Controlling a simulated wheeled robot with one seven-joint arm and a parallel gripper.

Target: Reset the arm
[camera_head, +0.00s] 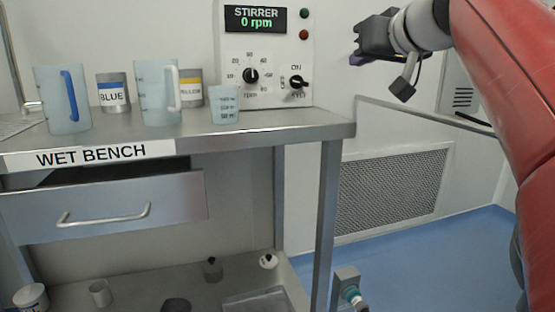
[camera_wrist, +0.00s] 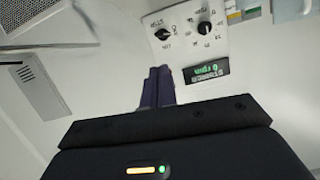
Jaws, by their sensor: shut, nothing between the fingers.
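My gripper (camera_head: 357,58) is at the upper right in the head view, at the end of my red arm. It is in the air to the right of the stirrer panel, clear of the bench. In the wrist view its fingers (camera_wrist: 157,88) are together with nothing between them. The stirrer panel (camera_head: 229,60) reads 0 rpm in the head view and has two black knobs. The panel also shows upside down in the wrist view (camera_wrist: 185,48), beyond the fingertips.
The wet bench (camera_head: 240,131) carries a jug with a blue handle (camera_head: 58,110), a jug with a white handle (camera_head: 152,100), a small beaker (camera_head: 224,105), a BLUE tin (camera_head: 113,93) and a yellow-banded tin (camera_head: 190,90). The drawer (camera_head: 180,200) is below. Blue floor (camera_head: 440,260) lies clear at right.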

